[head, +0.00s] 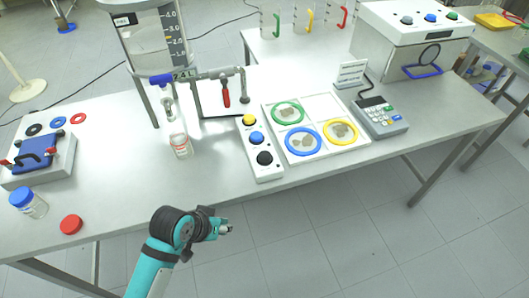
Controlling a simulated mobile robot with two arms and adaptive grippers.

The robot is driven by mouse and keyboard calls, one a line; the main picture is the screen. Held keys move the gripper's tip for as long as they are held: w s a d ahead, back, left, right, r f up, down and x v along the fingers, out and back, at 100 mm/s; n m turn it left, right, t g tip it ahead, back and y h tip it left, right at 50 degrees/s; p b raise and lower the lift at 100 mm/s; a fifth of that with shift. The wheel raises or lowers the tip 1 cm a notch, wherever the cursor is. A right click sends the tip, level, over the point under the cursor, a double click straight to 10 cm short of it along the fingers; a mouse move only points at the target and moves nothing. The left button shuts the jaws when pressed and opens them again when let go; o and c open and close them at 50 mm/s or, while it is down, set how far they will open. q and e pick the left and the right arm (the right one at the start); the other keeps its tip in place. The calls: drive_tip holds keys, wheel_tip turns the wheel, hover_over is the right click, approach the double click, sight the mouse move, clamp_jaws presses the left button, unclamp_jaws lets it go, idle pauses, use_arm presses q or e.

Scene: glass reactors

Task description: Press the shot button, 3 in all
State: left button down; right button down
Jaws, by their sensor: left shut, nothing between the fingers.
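A white button strip (248,150) lies on the table in the middle, with a yellow button (249,119), a blue button (256,137) and a black button (264,157). Their labels are too small to read, so I cannot tell which is the shot button. My left gripper (226,228) is shut and empty. In the picture it shows below the table's front edge, left of and below the strip, apart from the buttons. My right gripper is not in view.
Left of the strip stand a small labelled bottle (181,146) and a large graduated glass vessel (158,50). Right of it are a white tray (317,102) with coloured rings and a keypad device (380,117). A red cap (71,224) lies front left. Bare tabletop lies between.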

use_arm(q)
drive_tip(key=w+d+r+m+h, duration=0.1)
drive_tip(key=w+d+r+h, duration=0.1)
drive_tip(key=w+d+r, duration=0.35)
drive_tip(key=w+d+r+h, duration=0.1)
drive_tip(key=w+d+r, duration=0.15)
drive_tip(key=w, duration=0.55)
wheel_tip(320, 180, up, 7)
drive_tip(key=h, duration=0.1)
hover_over(263, 153)
drive_tip(key=shift+r+n, duration=0.15)
drive_tip(key=shift+n, duration=0.25)
wheel_tip(263, 153, down, 6)
drive_tip(key=b, duration=0.7)
drive_tip(key=shift+f, duration=0.25)
drive_tip(key=shift+f+b, duration=0.4)
drive_tip(key=shift+f, duration=0.75)
drive_tip(key=shift+f, duration=0.2)
